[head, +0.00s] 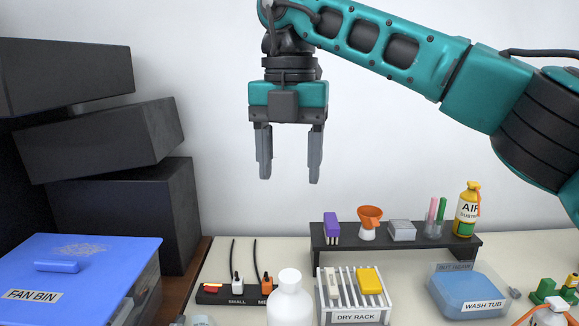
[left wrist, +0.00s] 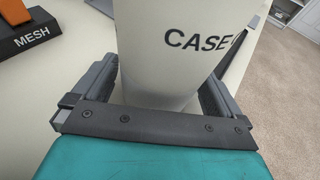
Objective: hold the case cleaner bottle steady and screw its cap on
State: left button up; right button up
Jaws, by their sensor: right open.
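The white case cleaner bottle (head: 290,305) stands upright at the bottom centre of the head view, its base cut off by the frame edge. Its narrower rounded white top (head: 290,277) shows; I cannot tell whether this is the cap or the bare neck. In the left wrist view the bottle (left wrist: 165,55), lettered "CASE", fills the space between the fingers of my left gripper (left wrist: 165,95), which is shut on it. My left gripper does not show in the head view. My right gripper (head: 290,180) is open and empty, pointing down well above the bottle.
A dry rack (head: 354,318) stands right of the bottle, and a blue wash tub (head: 468,292) farther right. Behind is a dark shelf (head: 400,258) with small items. A blue fan bin (head: 100,252) is far left.

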pick_arm(q)
jog(key=shift+a, duration=0.15)
jog(key=v, duration=1.1)
jog(key=shift+s+a+r, duration=0.2)
jog(key=shift+s+r, duration=0.05)
jog(key=shift+s, duration=0.05)
jog(key=shift+a, duration=0.1)
